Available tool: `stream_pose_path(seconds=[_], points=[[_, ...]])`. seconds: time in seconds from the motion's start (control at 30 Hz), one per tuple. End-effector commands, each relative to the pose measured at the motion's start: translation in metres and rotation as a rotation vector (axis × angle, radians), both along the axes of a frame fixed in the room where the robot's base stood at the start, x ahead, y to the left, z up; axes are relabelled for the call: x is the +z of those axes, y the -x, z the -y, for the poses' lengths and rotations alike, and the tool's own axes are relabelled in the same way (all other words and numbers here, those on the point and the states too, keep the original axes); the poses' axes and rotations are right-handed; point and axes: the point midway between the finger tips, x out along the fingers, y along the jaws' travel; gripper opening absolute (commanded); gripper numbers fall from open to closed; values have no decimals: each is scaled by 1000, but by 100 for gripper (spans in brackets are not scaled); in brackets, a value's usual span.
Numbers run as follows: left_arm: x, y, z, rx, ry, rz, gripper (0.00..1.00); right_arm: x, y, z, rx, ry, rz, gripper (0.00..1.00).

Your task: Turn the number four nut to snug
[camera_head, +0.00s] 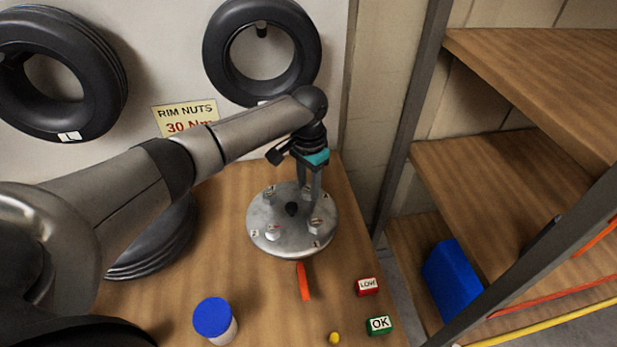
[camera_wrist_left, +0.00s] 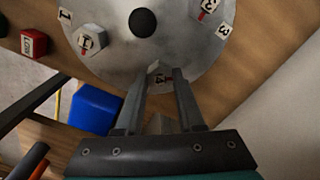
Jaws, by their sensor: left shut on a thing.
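My left gripper (camera_head: 309,196) points down at the plate's back right. In the left wrist view its two fingers (camera_wrist_left: 160,88) are shut on the number four nut (camera_wrist_left: 159,75), one on each side; a red mark shows on its top. The number one nut (camera_wrist_left: 90,41) and number three nut (camera_wrist_left: 207,9) also carry red marks. The fingers hide much of nut four. My right gripper is out of view.
A red block (camera_head: 367,287), green OK block (camera_head: 379,325), yellow knob (camera_head: 334,338), orange strip (camera_head: 304,282) and blue-lidded pot (camera_head: 214,320) are on the bench. Tyres (camera_head: 262,95) hang behind, beside a "RIM NUTS 30 Nm" sign (camera_head: 186,117). Shelves (camera_head: 480,180) stand right.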

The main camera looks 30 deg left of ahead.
Motion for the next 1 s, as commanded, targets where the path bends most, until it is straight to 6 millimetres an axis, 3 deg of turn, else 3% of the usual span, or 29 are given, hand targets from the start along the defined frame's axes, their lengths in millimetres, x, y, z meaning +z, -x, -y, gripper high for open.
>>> stream_pose_path(seconds=[0.1, 0.4, 1.0], points=[[4, 0, 1, -109, 1, -1, 0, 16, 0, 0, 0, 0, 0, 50], [3, 0, 0, -394, 1, -1, 0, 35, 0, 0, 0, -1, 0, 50], [1, -1, 1, -966, 1, 1, 0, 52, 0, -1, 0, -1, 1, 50]])
